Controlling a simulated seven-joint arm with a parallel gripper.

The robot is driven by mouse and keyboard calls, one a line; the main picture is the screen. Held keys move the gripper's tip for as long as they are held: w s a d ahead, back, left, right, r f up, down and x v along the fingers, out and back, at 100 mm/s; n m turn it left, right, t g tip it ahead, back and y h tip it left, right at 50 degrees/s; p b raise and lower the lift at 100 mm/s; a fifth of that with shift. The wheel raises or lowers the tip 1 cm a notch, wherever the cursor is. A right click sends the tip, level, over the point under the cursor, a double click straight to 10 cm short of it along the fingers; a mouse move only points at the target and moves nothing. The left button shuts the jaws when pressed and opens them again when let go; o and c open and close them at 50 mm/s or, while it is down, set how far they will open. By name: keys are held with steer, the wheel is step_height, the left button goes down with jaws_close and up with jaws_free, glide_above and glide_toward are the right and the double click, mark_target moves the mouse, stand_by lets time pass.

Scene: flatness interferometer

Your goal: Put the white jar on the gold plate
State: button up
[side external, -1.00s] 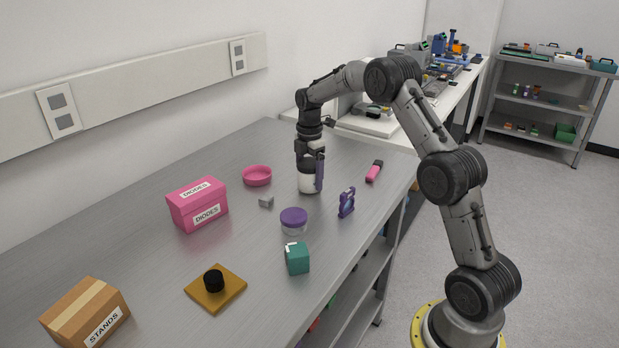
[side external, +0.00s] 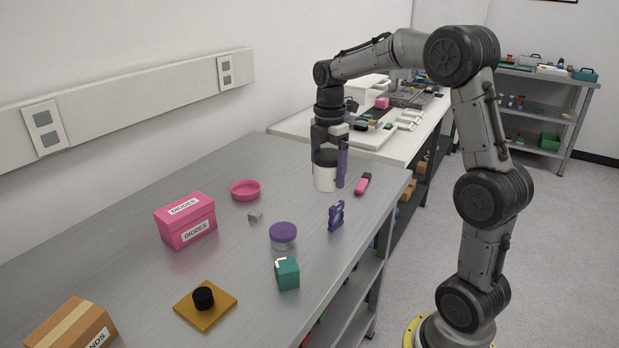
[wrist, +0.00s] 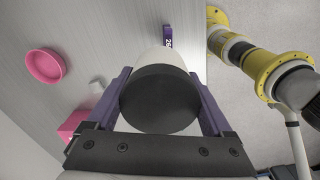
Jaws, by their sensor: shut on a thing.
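The white jar (side external: 325,178) has a black lid and is held upright between the purple fingers of my gripper (side external: 329,167). It appears lifted above the grey table in the side view. In the wrist view the jar's black lid (wrist: 160,99) fills the space between the two fingers of my gripper (wrist: 159,106). The gold plate (side external: 218,314) is a flat square at the front left of the table in the side view, well away from the jar. A small black knob-like cylinder (side external: 203,297) stands on the plate. The plate does not show in the wrist view.
A purple-lidded jar (side external: 283,236), a teal block (side external: 287,273), a grey block (side external: 255,216), a pink dish (side external: 245,190) and a pink diodes box (side external: 186,222) stand between. A purple device (side external: 336,215) and pink tool (side external: 363,184) lie near the right edge. A cardboard box (side external: 70,330) stands front left.

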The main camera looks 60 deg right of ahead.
steer(key=shift+s+a+r, duration=0.1)
steer(key=shift+s+r, duration=0.05)
steer(key=shift+s, duration=0.1)
steer(key=shift+s+a+m, duration=0.15)
steer(key=shift+s+m, duration=0.15)
steer(key=shift+m, duration=0.3)
steer(key=s+a+r+n, duration=0.2)
steer(key=a, duration=1.2)
steer(key=s+a+r+n, duration=0.2)
steer(key=a+n, duration=0.1)
steer(key=a, duration=1.2)
glide_above(202, 294)
steer(key=f, duration=0.8)
steer(key=shift+s+d+f, duration=0.2)
steer(key=shift+s+f, duration=0.1)
steer(key=shift+s, duration=0.05)
steer(key=shift+w+f, duration=0.1)
steer(key=shift+f, duration=0.1)
steer(key=shift+w+a+f, duration=0.1)
steer(key=shift+w+f, duration=0.05)
steer(key=shift+f, duration=0.8)
steer(key=shift+w+a+f, duration=0.1)
steer(key=shift+w+f, duration=0.05)
steer(key=shift+f, duration=0.8)
steer(key=shift+f, duration=0.15)
